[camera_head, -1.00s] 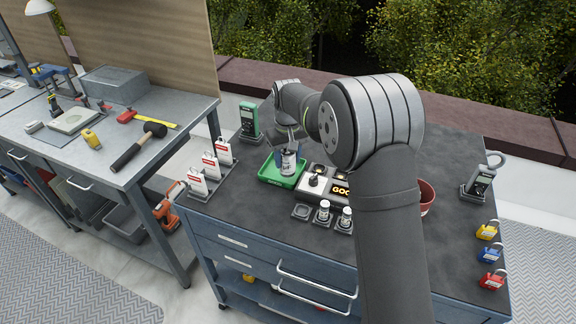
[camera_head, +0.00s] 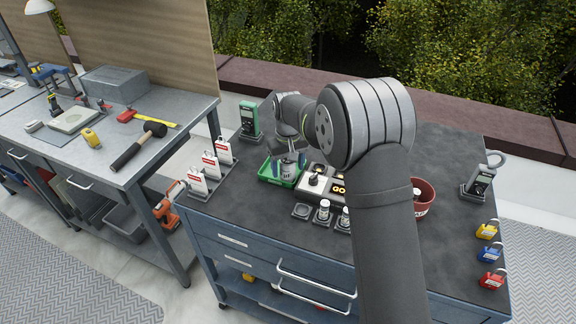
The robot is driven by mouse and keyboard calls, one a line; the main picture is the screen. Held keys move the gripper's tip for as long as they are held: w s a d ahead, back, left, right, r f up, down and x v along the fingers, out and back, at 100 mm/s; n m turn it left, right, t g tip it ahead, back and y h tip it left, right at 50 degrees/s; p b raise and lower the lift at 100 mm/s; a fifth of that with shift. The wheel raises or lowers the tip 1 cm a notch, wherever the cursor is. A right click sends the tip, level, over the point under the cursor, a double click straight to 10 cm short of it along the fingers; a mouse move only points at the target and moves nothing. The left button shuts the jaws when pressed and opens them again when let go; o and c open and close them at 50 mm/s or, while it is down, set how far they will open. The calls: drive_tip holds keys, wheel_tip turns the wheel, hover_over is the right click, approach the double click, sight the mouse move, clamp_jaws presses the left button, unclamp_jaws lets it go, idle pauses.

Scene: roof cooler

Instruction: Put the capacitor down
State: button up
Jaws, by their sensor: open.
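The capacitor (camera_head: 289,171) is a silver can with dark lettering. It stands upright in the green tray (camera_head: 266,178) on the dark-topped cart. My gripper (camera_head: 290,157) is over the capacitor with its fingers open at the can's upper part. The arm comes from above and right. The contact between fingers and can is too small to tell.
Two smaller capacitors (camera_head: 323,213) sit in square holders in front, beside an empty holder (camera_head: 301,211). A tester marked GO (camera_head: 313,183) stands right of the tray. White tagged cards (camera_head: 210,166), a green meter (camera_head: 250,119) and a red bucket (camera_head: 424,198) stand around.

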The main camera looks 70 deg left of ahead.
wheel_tip(320, 180, up, 12)
drive_tip(key=shift+r, duration=0.2)
idle(0.4)
wheel_tip(320, 180, down, 12)
drive_tip(key=shift+f, duration=0.1)
drive_tip(key=shift+r, duration=1.7)
